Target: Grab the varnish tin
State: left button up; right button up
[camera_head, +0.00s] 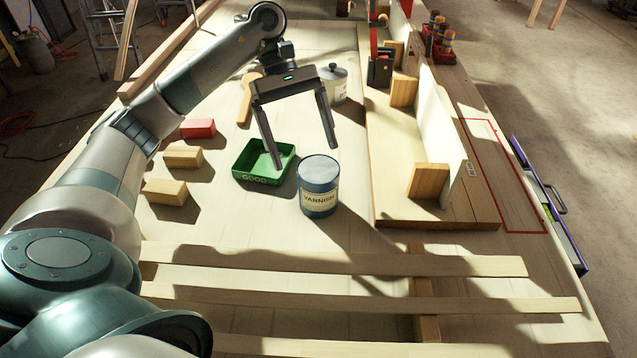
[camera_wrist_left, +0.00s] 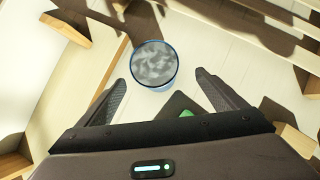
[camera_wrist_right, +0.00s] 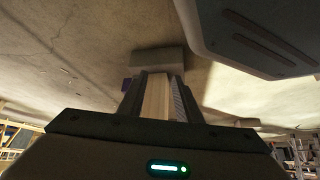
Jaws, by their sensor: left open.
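The varnish tin (camera_head: 319,188) is a blue-grey can with a cream VARNISH label and a pale lid, upright on the bench right of a green tray. My left gripper (camera_head: 305,157) is open and empty, above and just behind the tin. In the left wrist view the tin's round top (camera_wrist_left: 154,65) shows ahead of the two spread fingers (camera_wrist_left: 160,80), apart from them. My right gripper (camera_wrist_right: 155,95) shows only in its own wrist view. Its fingers are close together around a pale wooden handle with a blocky grey-brown head (camera_wrist_right: 157,60).
The green GOOD tray (camera_head: 246,172) stands close left of the tin. A lidded pale pot (camera_head: 333,84) stands behind. Wooden blocks (camera_head: 165,191) and a red block (camera_head: 198,128) lie left. Several laths (camera_head: 330,262) cross the front. A board with wooden blocks (camera_head: 428,181) stands right.

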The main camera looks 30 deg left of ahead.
aim_at(310, 163)
pick_arm(q)
jog(key=p+x, duration=0.1)
jog(key=x, duration=0.5)
jog(key=shift+d+f+p, duration=0.1)
jog(key=shift+f+p, duration=0.05)
jog(key=shift+p, duration=0.2)
pick_arm(e)
jog(key=s+d+f+g, duration=0.2)
jog(key=s+d, duration=0.1)
jog(key=s, duration=0.4)
jog(key=shift+s+f+h, duration=0.15)
jog(key=shift+f+h, duration=0.15)
jog(key=shift+f, duration=0.05)
pick_arm(q)
jog(key=shift+d, duration=0.1)
pick_arm(e)
jog(key=shift+r, duration=0.1)
